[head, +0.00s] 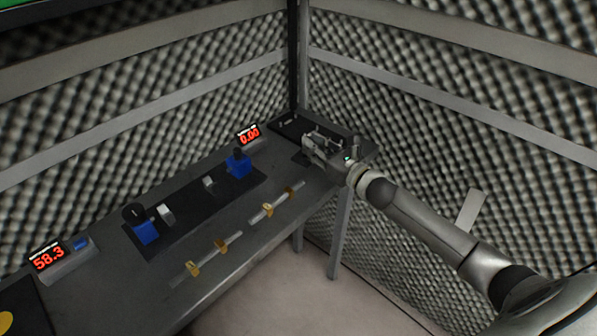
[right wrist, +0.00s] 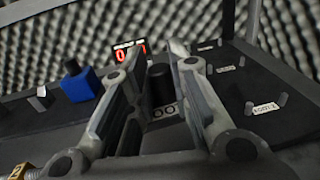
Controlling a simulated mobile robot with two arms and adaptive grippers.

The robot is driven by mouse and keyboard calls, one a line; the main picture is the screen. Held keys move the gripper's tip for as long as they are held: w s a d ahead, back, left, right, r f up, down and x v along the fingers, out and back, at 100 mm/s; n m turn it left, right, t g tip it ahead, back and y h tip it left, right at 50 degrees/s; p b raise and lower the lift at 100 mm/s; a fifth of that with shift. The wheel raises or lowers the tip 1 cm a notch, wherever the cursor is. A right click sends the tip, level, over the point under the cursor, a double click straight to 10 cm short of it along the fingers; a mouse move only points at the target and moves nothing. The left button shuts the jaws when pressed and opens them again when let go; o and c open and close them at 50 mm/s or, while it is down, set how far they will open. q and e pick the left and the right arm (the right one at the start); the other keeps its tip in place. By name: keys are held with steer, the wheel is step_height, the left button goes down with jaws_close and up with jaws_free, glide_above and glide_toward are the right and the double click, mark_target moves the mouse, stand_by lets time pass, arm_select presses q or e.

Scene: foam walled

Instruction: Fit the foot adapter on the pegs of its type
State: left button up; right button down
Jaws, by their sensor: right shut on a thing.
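My right gripper (head: 318,143) is at the far right end of the bench, low over a dark board. In the right wrist view its two fingers (right wrist: 156,68) stand on either side of a short black cylinder, seemingly the foot adapter (right wrist: 160,86), and are shut on it. A partly covered label reading "OO" (right wrist: 165,112) shows just below the adapter. I cannot tell whether the adapter rests on a peg. Grey pegs (right wrist: 249,108) with white labels (right wrist: 265,106) stand on the dark board (right wrist: 285,70) to the right. My left gripper is not in view.
Red displays read 0.00 (head: 249,133) and 58.3 (head: 48,258). A dark plate (head: 190,213) carries a left blue block (head: 146,233) and a right blue block (head: 238,167). Rods with brass-coloured clamps (head: 268,209) lie along the front. Foam walls (head: 420,110) close in behind the bench.

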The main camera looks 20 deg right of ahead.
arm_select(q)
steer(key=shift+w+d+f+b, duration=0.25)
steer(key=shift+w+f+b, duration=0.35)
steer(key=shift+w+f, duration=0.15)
arm_select(e)
steer(key=w+d+r, duration=0.1)
steer(key=d+r, duration=0.1)
steer(key=d, duration=0.3)
steer(key=w+d+r+m+h, duration=0.1)
steer(key=w+d+r, duration=0.1)
steer(key=d, duration=0.3)
steer(key=shift+w+d+r, duration=0.3)
steer(key=shift+r, duration=0.3)
arm_select(q)
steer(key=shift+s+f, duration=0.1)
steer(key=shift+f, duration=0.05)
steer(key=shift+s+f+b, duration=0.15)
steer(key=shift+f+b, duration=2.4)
steer(key=shift+b, duration=0.05)
arm_select(e)
steer(key=shift+s+f, duration=0.1)
steer(key=shift+f, duration=2.8)
arm_select(q)
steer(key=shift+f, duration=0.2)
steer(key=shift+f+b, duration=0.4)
steer(key=shift+b, duration=0.25)
arm_select(e)
steer(key=shift+f, duration=0.45)
